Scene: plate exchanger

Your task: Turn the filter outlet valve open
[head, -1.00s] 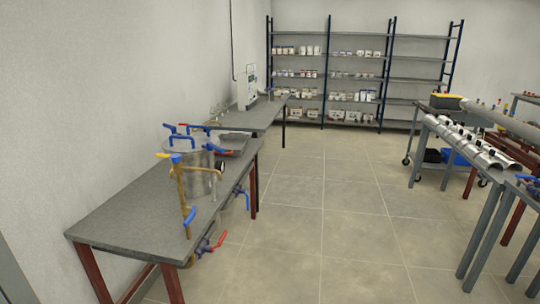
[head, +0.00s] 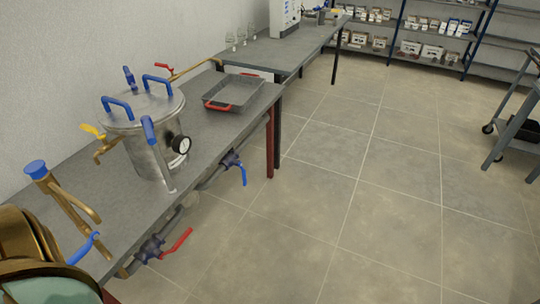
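A steel vessel (head: 150,142) with blue clamp handles and a round gauge (head: 181,144) stands on the grey bench. Several valves surround it, and no label tells which is the filter outlet valve. A yellow lever (head: 92,131) is on a brass pipe left of the vessel. A red lever (head: 164,68) is behind it. Below the bench edge are a dark valve with a blue lever (head: 243,174) hanging down and one with a red lever (head: 177,241) slanting up. Another blue lever (head: 84,248) is at lower left by brass piping. Neither gripper is in view.
A grey tray (head: 235,91) with red handles lies on the bench behind the vessel. A brown and teal curved shape fills the lower left corner; I cannot tell what it is. The tiled floor (head: 370,210) right of the bench is clear. Shelves stand at the back.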

